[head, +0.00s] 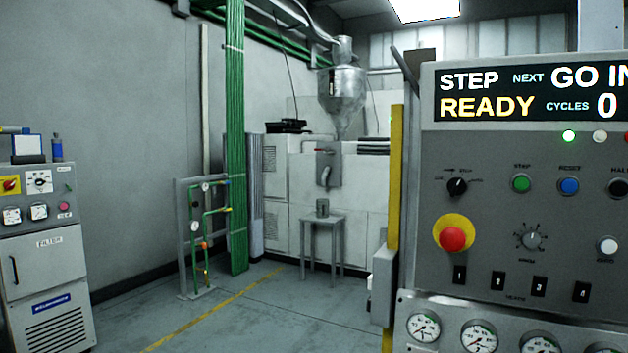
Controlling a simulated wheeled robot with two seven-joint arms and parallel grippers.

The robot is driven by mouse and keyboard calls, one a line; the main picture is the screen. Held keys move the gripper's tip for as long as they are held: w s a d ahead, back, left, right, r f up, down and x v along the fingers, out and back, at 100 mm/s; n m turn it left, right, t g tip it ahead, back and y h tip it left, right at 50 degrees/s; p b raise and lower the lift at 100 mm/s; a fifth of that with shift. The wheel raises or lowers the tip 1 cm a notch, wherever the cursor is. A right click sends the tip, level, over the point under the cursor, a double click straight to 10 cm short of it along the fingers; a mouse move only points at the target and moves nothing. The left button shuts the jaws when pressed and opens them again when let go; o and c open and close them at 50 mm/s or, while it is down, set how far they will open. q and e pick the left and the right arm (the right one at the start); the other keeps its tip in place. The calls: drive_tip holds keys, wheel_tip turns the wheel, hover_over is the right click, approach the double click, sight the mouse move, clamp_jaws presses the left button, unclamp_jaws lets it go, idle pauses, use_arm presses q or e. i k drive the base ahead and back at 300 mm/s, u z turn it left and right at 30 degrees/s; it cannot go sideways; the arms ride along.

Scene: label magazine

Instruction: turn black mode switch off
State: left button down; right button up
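A black rotary switch (457,187) sits at the upper left of the grey control panel (480,160) on the right of the head view. It has small labels around it, too small to read surely, and its exact pointer direction is hard to tell. A red mushroom button on a yellow ring (452,238) is below it. A green button (521,183) and a blue button (569,186) are to its right. The display (530,95) above reads STEP, NEXT, GO IN (cut off), READY and CYCLES 0. Neither of my grippers is in view.
A grey dial (530,237), several black numbered switches (498,280) and gauges (424,326) fill the lower panel. A yellow post (395,190) stands left of it. A filter cabinet (45,262) is at far left. The floor between (250,320) is open.

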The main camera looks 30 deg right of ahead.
sight(457, 186)
drive_tip(key=u, duration=0.6)
drive_tip(key=i, duration=2.05)
drive_tip(key=z, duration=3.05)
